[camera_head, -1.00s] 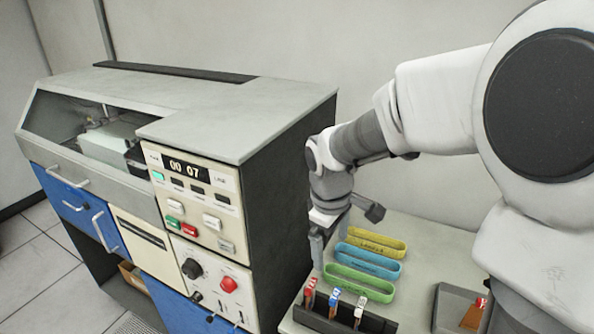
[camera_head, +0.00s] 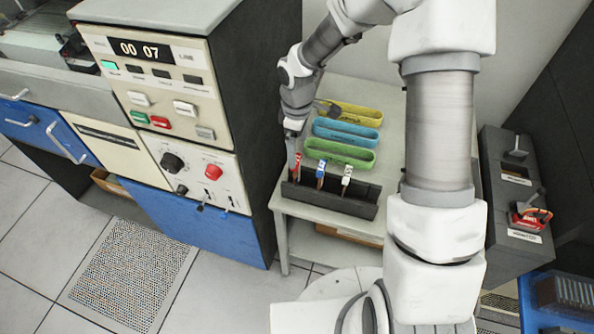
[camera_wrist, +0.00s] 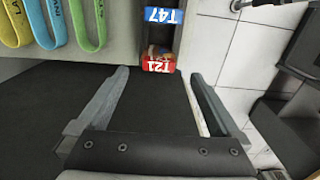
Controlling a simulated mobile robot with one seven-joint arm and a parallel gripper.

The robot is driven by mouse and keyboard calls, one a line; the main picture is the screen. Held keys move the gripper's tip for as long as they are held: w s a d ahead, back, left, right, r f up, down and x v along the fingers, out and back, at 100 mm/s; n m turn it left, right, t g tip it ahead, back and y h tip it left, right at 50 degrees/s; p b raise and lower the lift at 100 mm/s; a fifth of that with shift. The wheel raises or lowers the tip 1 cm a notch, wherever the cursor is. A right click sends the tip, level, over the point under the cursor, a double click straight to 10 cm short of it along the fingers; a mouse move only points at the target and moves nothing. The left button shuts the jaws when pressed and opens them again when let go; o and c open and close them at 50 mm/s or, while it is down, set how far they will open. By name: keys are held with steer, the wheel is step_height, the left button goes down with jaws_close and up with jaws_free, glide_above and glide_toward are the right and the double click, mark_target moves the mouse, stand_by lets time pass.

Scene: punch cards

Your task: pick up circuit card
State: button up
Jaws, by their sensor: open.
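A dark rack (camera_head: 330,198) on the small table holds three upright cards with coloured tops. The red-topped card (camera_head: 296,163) is at its left end, the blue-topped card (camera_head: 321,171) in the middle and the white-topped card (camera_head: 347,174) to the right. In the wrist view the red top (camera_wrist: 157,65) reads T21 and the blue top (camera_wrist: 163,15) reads T47. My gripper (camera_head: 292,150) is above the rack's left end. In the wrist view its fingers are apart and empty, with the red top between and just beyond the tips. The card bodies are mostly hidden. Which one is the circuit card I cannot tell.
Yellow (camera_head: 352,114), blue (camera_head: 345,134) and green (camera_head: 340,152) loop-shaped trays lie behind the rack. The grey machine (camera_head: 255,120) stands close on the left. A dark cabinet (camera_head: 495,185) with a red-fronted item (camera_head: 530,215) stands to the right.

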mark_target(297, 168)
step_height(297, 168, down, 10)
steer(key=shift+w+a, duration=0.1)
steer(key=shift+w, duration=0.05)
stand_by(0.4)
steer(key=c, duration=1.2)
